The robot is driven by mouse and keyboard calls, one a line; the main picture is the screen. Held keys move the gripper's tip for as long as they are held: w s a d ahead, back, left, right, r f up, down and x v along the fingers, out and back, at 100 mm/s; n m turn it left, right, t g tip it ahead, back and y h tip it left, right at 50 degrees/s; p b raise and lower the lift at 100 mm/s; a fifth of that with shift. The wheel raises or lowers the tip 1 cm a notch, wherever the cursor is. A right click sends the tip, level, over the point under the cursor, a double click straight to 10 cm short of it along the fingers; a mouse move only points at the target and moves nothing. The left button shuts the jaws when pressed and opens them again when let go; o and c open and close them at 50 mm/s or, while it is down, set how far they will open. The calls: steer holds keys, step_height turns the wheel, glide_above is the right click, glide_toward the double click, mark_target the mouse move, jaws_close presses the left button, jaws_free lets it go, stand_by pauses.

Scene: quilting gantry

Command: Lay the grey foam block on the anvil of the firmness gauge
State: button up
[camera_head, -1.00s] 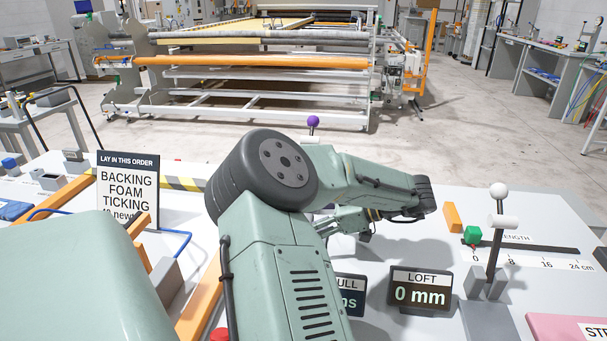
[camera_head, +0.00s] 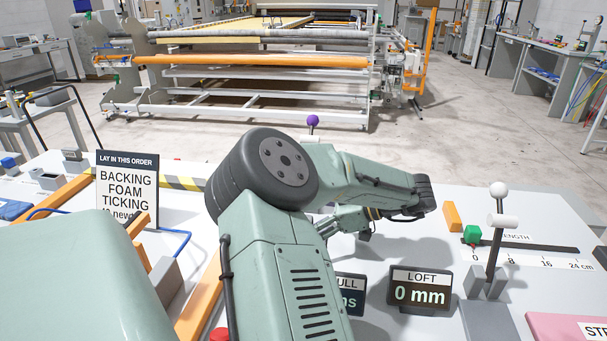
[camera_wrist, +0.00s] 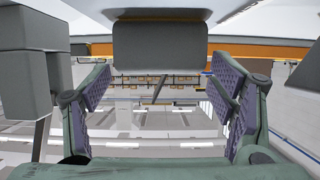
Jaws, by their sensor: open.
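My gripper (camera_wrist: 160,84) is open in the wrist view, its two purple-padded fingers apart at left and right, with nothing held between them. That view looks upside down. A dark grey, rounded slab (camera_wrist: 160,46) shows at its top middle, beyond the fingers; I cannot tell whether it is the foam block or the back of a display. In the head view my gripper (camera_head: 362,226) is small and partly hidden behind my arm. I cannot make out the grey foam block or the gauge's anvil there. A LOFT display (camera_head: 420,289) reads 0 mm.
A lever with white knob (camera_head: 496,222) stands right of the display, near a length scale (camera_head: 530,248) and green block (camera_head: 473,235). A pink slab (camera_head: 560,326) lies at front right. An order sign (camera_head: 127,190) and orange rails (camera_head: 203,300) are at left.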

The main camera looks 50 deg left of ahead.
steer(key=v, duration=0.6)
steer(key=shift+r+p, duration=0.25)
steer(key=shift+p, duration=0.1)
steer(key=shift+w+d, duration=0.4)
steer(key=shift+d, duration=0.05)
